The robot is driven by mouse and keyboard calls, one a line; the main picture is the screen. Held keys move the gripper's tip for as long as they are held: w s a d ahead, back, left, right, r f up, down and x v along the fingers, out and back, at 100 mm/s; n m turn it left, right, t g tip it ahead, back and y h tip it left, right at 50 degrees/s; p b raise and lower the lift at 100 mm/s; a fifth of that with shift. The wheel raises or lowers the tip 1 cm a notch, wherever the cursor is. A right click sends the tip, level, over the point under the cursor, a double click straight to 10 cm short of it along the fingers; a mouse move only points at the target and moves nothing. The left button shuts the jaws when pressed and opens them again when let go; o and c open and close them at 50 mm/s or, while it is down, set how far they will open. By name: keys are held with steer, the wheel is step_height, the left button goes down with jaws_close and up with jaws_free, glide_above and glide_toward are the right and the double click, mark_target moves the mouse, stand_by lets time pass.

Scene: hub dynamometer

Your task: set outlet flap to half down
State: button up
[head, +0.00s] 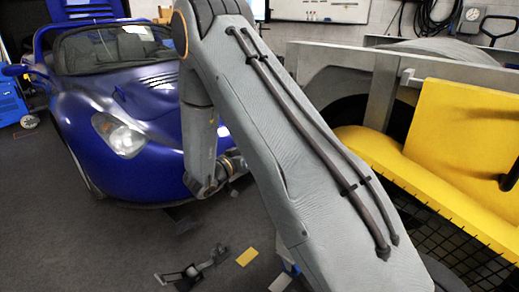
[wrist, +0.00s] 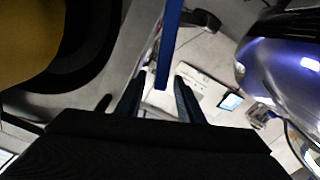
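My gripper (wrist: 160,77) shows in the wrist view with its two dark fingers apart. A narrow blue bar (wrist: 170,35) comes down from the top of that view, and its lower end appears between the fingertips. Gaps show on both sides of the bar, and I cannot tell how far beyond the fingers it lies. I cannot make out the outlet flap for certain in either view, nor whether the bar is part of it. In the head view my own arm crosses the middle and hides the area behind it, and the fingers are not clearly seen.
A blue car (head: 135,95) stands at left, and shows in the wrist view (wrist: 285,70). A yellow housing (head: 465,130) with a grey frame (head: 383,90) and black mesh stands at right. A yellow card (head: 247,257) and a dark stand (head: 192,272) lie on the open grey floor.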

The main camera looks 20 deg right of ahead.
steer(key=shift+a, duration=0.1)
steer(key=v, duration=0.7)
steer(key=shift+s+a+p, duration=0.15)
steer(key=shift+a+p, duration=0.15)
steer(key=shift+p, duration=0.1)
